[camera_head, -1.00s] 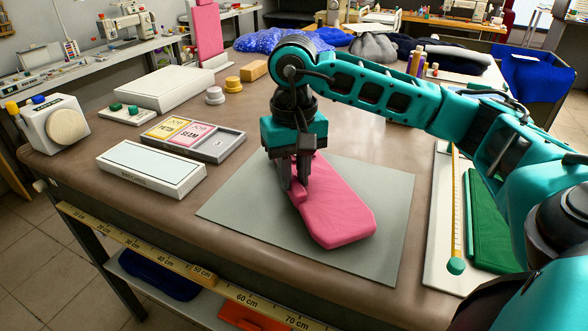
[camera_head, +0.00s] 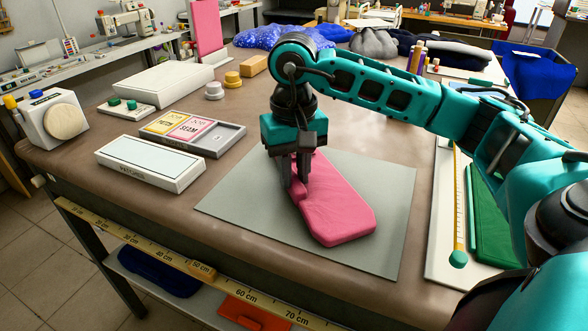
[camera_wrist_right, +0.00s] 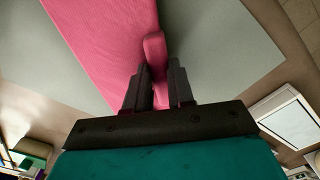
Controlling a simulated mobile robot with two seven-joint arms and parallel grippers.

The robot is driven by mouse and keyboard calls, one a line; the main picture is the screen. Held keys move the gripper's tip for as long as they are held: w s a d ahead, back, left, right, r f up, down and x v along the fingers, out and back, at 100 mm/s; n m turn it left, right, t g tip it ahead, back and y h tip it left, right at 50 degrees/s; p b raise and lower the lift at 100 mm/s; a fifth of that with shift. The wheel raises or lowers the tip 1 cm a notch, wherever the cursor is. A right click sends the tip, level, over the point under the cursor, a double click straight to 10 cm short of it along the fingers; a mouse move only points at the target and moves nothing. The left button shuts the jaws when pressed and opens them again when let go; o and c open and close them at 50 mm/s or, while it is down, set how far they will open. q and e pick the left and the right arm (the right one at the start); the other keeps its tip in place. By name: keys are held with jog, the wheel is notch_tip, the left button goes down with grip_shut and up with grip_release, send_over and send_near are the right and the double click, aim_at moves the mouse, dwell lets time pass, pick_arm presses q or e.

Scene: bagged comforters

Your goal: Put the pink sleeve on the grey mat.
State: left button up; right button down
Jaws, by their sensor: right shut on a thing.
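The pink sleeve (camera_head: 340,212) lies flat on the grey mat (camera_head: 240,205), near its middle, in the head view. My right gripper (camera_head: 298,186) points down at the sleeve's left side and is shut on a raised pink part there. In the right wrist view the two dark fingers (camera_wrist_right: 160,88) stand on either side of a narrow pink ridge. The sleeve's broad pink body (camera_wrist_right: 105,40) and the mat (camera_wrist_right: 215,45) also show there. The far end of the sleeve is partly hidden behind the gripper. My left gripper is not in view.
A grey tray with yellow and pink cards (camera_head: 225,140) and a white flat box (camera_head: 150,162) stand left of the mat. A white board with a green piece (camera_head: 490,215) lies to the right. Fabric bundles (camera_head: 285,38) lie at the back. A measuring tape runs along the front edge.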

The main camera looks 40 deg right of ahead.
jog(key=shift+f, duration=0.1)
jog(key=shift+c, duration=1.2)
grip_release()
jog(key=shift+r+p, duration=2.25)
jog(key=shift+r, duration=1.3)
notch_tip(320, 180, up, 13)
